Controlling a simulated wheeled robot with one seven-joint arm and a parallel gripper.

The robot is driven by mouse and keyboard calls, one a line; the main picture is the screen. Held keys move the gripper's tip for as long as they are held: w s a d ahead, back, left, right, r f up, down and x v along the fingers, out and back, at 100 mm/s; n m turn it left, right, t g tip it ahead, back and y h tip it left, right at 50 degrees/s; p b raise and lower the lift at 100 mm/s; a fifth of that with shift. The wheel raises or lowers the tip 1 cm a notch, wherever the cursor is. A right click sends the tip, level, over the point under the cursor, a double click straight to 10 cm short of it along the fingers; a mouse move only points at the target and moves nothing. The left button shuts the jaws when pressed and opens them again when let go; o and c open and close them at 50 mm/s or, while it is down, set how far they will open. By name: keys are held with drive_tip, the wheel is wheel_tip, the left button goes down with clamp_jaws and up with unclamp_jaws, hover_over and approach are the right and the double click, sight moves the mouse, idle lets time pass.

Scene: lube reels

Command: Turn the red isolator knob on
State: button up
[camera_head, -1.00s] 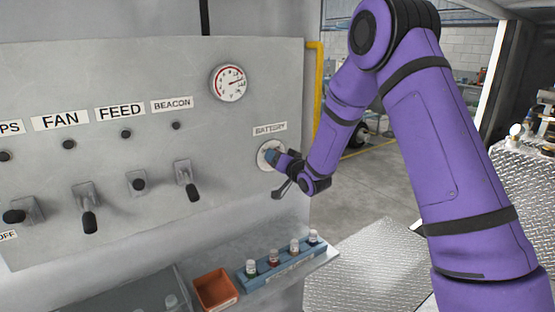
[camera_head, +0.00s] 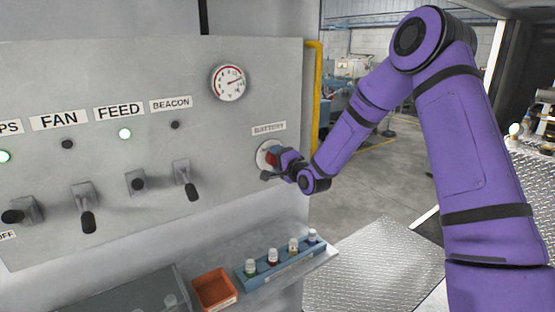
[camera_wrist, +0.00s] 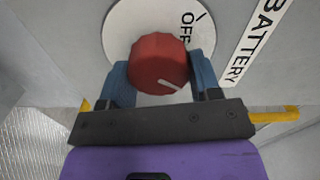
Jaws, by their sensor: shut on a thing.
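The red isolator knob (camera_wrist: 157,62) sits on a round white plate (camera_wrist: 121,31) below the BATTERY label (camera_head: 269,129). In the wrist view the plate shows the word OFF and a small mark, and the knob's white pointer line points toward the lower right. My gripper (camera_wrist: 159,82) has its two blue fingers on either side of the knob, shut on it. In the head view the knob (camera_head: 273,157) is partly hidden by my gripper. The rest of the plate's lettering is hidden. Green lamps (camera_head: 125,134) glow above the panel's switches, one under FEED and one at the far left.
Several black-handled switches (camera_head: 88,219) stick out of the panel to the left. A gauge (camera_head: 229,83) is above. A shelf below holds an orange bin (camera_head: 214,288) and a blue rack (camera_head: 284,261) of small bottles. A yellow pipe (camera_head: 318,95) runs along the panel's right edge.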

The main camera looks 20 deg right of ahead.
drive_tip(key=shift+m, duration=0.9)
drive_tip(key=shift+f, duration=0.1)
drive_tip(key=o, duration=0.9)
drive_tip(key=v, duration=1)
drive_tip(key=shift+s+d, duration=0.15)
drive_tip(key=shift+s, duration=0.25)
